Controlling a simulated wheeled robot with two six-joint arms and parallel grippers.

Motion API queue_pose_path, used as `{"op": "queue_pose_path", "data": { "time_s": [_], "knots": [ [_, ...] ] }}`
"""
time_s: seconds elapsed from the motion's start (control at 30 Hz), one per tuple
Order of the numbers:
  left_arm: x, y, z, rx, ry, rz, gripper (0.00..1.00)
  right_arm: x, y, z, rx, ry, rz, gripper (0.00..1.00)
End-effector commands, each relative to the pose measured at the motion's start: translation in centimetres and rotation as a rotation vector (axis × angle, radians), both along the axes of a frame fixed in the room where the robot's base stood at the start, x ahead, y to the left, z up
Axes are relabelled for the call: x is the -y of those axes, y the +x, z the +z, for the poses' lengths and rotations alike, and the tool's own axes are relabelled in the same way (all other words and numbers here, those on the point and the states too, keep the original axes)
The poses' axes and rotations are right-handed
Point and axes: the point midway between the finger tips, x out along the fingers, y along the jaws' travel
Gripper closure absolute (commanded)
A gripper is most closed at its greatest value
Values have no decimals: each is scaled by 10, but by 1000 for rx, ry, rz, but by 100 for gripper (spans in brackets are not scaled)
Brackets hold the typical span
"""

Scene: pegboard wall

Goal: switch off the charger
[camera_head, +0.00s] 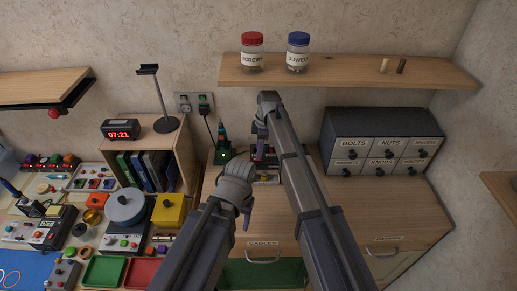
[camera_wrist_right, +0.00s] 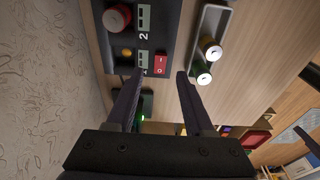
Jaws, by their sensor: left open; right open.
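The charger is a dark panel (camera_wrist_right: 128,40) in the right wrist view, with slots marked 1 and 2, a red round knob (camera_wrist_right: 117,17) and a small yellow button (camera_wrist_right: 126,52). Its red rocker switch (camera_wrist_right: 160,63), marked O and a line, shows between and just beyond the fingertips of my right gripper (camera_wrist_right: 161,76). That gripper is open and empty; contact with the switch cannot be told. In the head view the charger (camera_head: 265,157) is mostly hidden by my right arm and gripper (camera_head: 262,136). My left gripper (camera_head: 247,210) is open and lower, in front of the cabinet.
A tray (camera_wrist_right: 218,20) with two batteries lies beside the charger. A tool with a green light (camera_head: 222,152) stands left of it. A drawer box (camera_head: 375,140) stands right. A shelf (camera_head: 340,75) with two jars is above. Bare countertop (camera_head: 400,195) lies right.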

Motion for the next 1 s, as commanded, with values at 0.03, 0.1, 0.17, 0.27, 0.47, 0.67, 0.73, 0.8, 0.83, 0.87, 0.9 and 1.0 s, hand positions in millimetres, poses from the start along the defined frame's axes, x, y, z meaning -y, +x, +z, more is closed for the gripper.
{"op": "queue_pose_path", "data": {
  "time_s": [0.03,0.1,0.17,0.27,0.47,0.67,0.73,0.8,0.83,0.87,0.9,1.0],
  "knots": [
    [0,0,14,0,0,0,39,1,0,14,0,0,0,48],
    [0,0,24,0,0,0,39,2,0,24,0,0,0,48],
    [0,0,32,0,0,-1,39,4,0,32,0,0,0,48],
    [0,0,43,0,0,-1,39,5,0,43,0,0,0,48],
    [0,0,50,0,0,-2,39,7,0,50,0,0,0,48],
    [0,0,48,0,0,-2,39,7,0,48,0,0,0,48],
    [0,0,48,0,0,-2,39,7,0,48,0,0,0,48],
    [0,0,48,0,0,-2,39,7,0,48,0,0,0,48],
    [0,0,48,0,0,-2,39,7,0,48,0,0,0,48],
    [0,0,48,0,0,-2,39,7,0,48,0,0,0,48],
    [0,0,48,0,0,-2,39,7,0,48,0,0,0,48],
    [0,0,48,0,0,-2,39,7,0,48,0,0,0,48]
  ]
}}
